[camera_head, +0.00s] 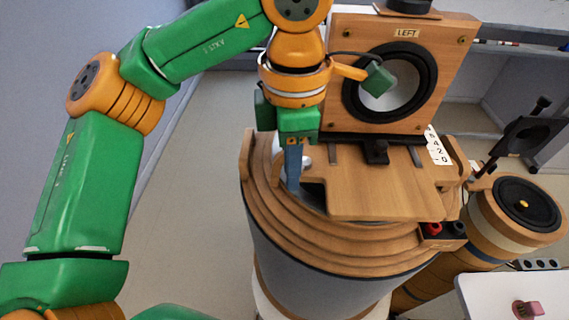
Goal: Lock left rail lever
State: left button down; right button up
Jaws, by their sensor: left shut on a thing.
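My left gripper (292,182) points down at the left side of the round wooden stand (285,225). Its blue fingers are together, in the gap left of the flat wooden plate (385,197). They are shut on the left rail lever, which the fingers hide almost wholly. My right gripper is not in view.
A white number card (438,147) stands at the plate's right. Red and black terminals (434,229) sit on the front right rim. A second round speaker (525,203) is at the right, near a white table (500,295). The floor on the left is clear.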

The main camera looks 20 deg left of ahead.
pick_arm(q)
jog(key=shift+d+f+n+b, duration=0.1)
jog(key=shift+d+n+b, duration=0.3)
jog(key=shift+n, duration=0.95)
jog(key=shift+d+n+b, duration=0.1)
jog(key=shift+d+n, duration=0.5)
jog(key=shift+n, duration=0.75)
jog(key=c, duration=0.8)
grip_release()
jog(key=shift+s+d, duration=0.1)
jog(key=shift+d, duration=0.05)
jog(key=shift+o, duration=0.2)
notch_tip(320, 180, up, 7)
jog(key=p, duration=0.2)
jog(key=shift+w, duration=0.2)
jog(key=shift+w, duration=0.1)
